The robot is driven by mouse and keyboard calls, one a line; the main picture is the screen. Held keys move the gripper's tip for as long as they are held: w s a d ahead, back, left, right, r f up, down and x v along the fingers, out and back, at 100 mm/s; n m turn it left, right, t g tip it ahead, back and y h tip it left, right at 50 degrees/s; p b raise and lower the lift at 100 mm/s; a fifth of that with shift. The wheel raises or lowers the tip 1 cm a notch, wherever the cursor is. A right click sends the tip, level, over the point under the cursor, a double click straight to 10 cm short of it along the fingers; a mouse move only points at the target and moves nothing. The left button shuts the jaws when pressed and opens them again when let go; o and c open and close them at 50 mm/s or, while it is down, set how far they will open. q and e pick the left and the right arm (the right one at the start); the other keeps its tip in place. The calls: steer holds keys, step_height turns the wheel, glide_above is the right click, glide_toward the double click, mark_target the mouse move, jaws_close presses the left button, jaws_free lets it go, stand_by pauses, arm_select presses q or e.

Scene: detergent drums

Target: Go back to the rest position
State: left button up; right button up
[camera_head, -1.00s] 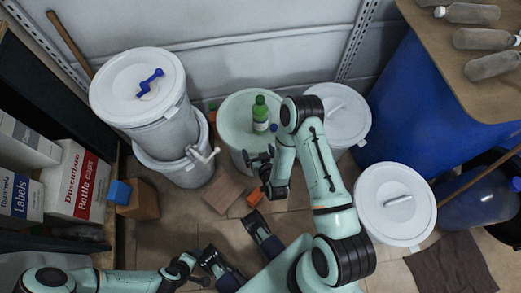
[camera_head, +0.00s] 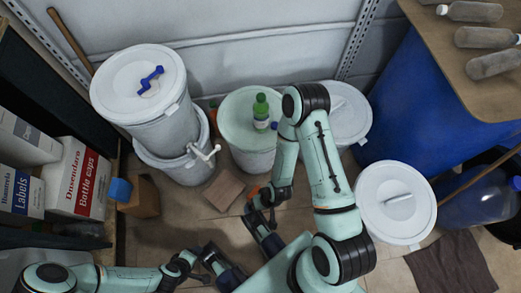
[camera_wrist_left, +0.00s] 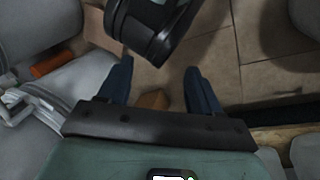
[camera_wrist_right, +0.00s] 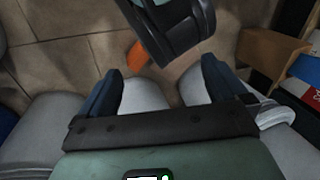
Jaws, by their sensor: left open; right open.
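My right arm reaches in from the lower right in the head view, bent at the elbow. Its gripper (camera_head: 258,207) hangs low over the floor in front of the middle drum. My left gripper (camera_head: 193,268) is low at the bottom of the head view, left of the right one. In the left wrist view the left gripper's dark fingers (camera_wrist_left: 155,75) stand apart with nothing held. In the right wrist view the right gripper's fingers (camera_wrist_right: 160,75) are also apart and empty. In the head view, small size and overlap hide the exact fingertips of both.
A green bottle (camera_head: 261,112) stands on the middle drum's lid (camera_head: 238,113). White drums stand at left (camera_head: 120,85) and right (camera_head: 395,200). A shelf with boxes (camera_head: 75,180) is at the left. A brown block (camera_head: 224,189) lies on the tiled floor.

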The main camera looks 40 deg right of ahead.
arm_select(q)
steer(key=s+d+r+g+p, duration=0.1)
steer(key=s+r+p, duration=0.1)
steer(key=r+p, duration=0.6)
steer(key=s+d+r+g+p, duration=0.1)
steer(key=s+r+p, duration=0.2)
steer(key=r+p, duration=0.6)
steer(key=shift+s+d+r+m+g+h+p, duration=0.15)
steer(key=shift+d+r+m+g+h+p, duration=0.15)
steer(key=shift+d+r+h, duration=0.1)
arm_select(e)
steer(key=s+a+r+g, duration=0.1)
steer(key=s+r, duration=0.1)
steer(key=r, duration=0.7)
steer(key=s+a+r+g, duration=0.1)
steer(key=s+r, duration=0.2)
steer(key=r, duration=0.5)
steer(key=shift+a+r+n+g+y, duration=0.3)
steer(key=shift+a+r+y, duration=0.05)
steer(key=shift+y, duration=0.05)
steer(key=shift+s, duration=0.1)
